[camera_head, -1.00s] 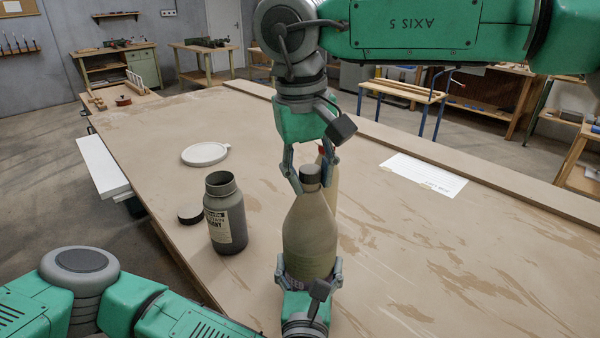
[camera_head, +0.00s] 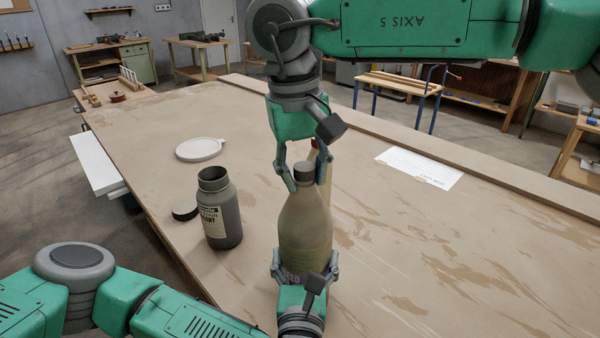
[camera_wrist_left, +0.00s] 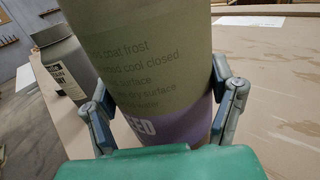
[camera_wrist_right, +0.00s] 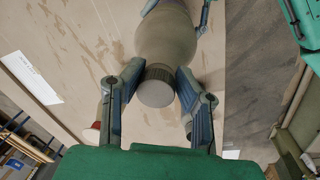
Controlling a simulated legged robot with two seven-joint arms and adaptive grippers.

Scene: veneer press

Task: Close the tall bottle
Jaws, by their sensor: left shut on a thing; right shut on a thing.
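The tall bottle (camera_head: 304,226) stands upright on the table, olive-beige with a purple band low down. My left gripper (camera_head: 304,268) is shut around its lower body; the left wrist view shows the bottle (camera_wrist_left: 155,70) between both fingers. A dark ribbed cap (camera_head: 304,172) sits on the bottle's neck. My right gripper (camera_head: 304,180) points down from above and is shut on the cap; the right wrist view shows the cap (camera_wrist_right: 157,86) between its fingertips. How tightly the cap sits on the neck cannot be told.
An open dark grey bottle (camera_head: 219,212) stands to the left, with a dark lid (camera_head: 185,210) beside it. A white round lid (camera_head: 199,149) lies farther back. A red-topped bottle (camera_head: 325,165) stands behind the tall bottle. A white sheet (camera_head: 420,168) lies at right.

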